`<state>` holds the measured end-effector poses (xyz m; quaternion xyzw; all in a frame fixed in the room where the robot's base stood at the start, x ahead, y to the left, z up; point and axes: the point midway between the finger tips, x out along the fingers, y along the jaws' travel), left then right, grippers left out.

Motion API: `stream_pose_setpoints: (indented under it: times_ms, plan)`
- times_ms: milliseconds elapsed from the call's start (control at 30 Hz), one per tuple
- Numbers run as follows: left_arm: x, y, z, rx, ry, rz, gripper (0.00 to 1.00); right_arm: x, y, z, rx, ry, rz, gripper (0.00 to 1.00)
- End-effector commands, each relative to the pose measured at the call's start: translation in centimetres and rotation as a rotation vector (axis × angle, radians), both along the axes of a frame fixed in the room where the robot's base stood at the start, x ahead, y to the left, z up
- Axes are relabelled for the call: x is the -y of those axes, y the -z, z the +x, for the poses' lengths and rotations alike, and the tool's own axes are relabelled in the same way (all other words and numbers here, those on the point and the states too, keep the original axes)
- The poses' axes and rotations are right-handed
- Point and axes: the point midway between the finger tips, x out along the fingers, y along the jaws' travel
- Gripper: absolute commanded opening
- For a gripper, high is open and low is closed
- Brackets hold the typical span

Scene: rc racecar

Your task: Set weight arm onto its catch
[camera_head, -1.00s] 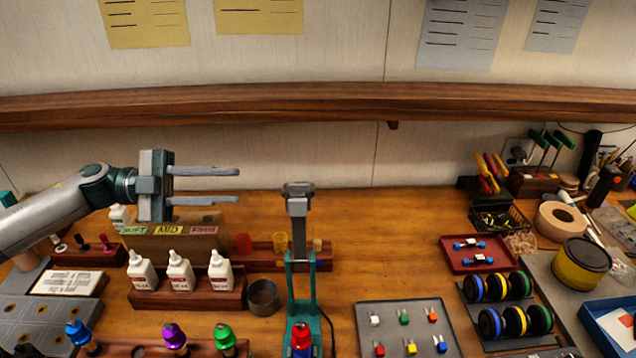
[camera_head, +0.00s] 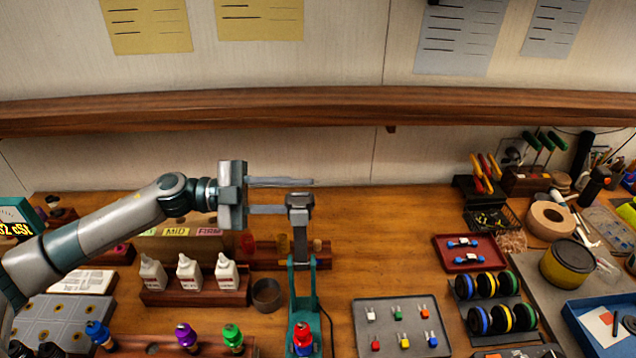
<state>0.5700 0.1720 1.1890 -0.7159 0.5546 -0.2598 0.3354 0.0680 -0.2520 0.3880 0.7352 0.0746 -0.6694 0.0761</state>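The weight arm appears to be the grey upright bar with a blocky dark head (camera_head: 299,201), standing on a teal stand (camera_head: 303,322) at the middle of the bench. A red-topped piece (camera_head: 303,338) with a blue base sits low at the stand's front. My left gripper (camera_head: 300,195) reaches in from the left at the height of the head. Its two fingers are spread apart. The upper finger passes above the head, and the lower one ends at or behind the head's left side. I cannot tell whether they touch. The catch cannot be made out. My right gripper is not in view.
White bottles stand in a wooden rack (camera_head: 194,297) left of the stand, beside a dark round cup (camera_head: 268,295). A grey tray (camera_head: 402,328) of small coloured parts lies to the right. A wooden shelf (camera_head: 318,108) crosses above. Bare bench lies right of the stand.

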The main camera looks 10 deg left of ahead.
Motion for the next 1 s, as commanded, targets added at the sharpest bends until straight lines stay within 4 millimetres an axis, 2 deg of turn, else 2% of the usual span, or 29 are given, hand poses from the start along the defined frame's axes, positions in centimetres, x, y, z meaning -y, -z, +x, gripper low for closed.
stream_pose_setpoints:
  times_ms: [33, 100, 300, 700, 733, 833, 1000]
  plan:
    - [0.9, -0.5, 0.2, 0.001, 0.003, -0.002, 0.28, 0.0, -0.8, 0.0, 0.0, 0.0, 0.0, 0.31]
    - [1.8, -0.5, 0.4, 0.002, 0.002, -0.002, 0.28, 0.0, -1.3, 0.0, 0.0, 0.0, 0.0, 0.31]
    - [3.6, -0.2, 0.9, 0.0, 0.002, -0.001, 0.28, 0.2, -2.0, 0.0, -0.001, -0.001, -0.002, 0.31]
    - [4.0, 0.0, 1.0, 0.001, 0.0, 0.0, 0.28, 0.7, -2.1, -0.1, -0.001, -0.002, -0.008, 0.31]
    - [4.0, 0.0, 1.0, 0.001, 0.0, 0.0, 0.23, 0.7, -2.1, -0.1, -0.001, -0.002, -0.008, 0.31]
    - [4.0, 0.0, 1.0, 0.002, 0.0, 0.0, 0.0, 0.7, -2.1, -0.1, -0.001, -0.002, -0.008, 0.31]
    - [4.0, -0.2, 1.1, 0.003, -0.002, -0.001, 0.0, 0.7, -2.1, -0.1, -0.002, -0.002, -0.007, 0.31]
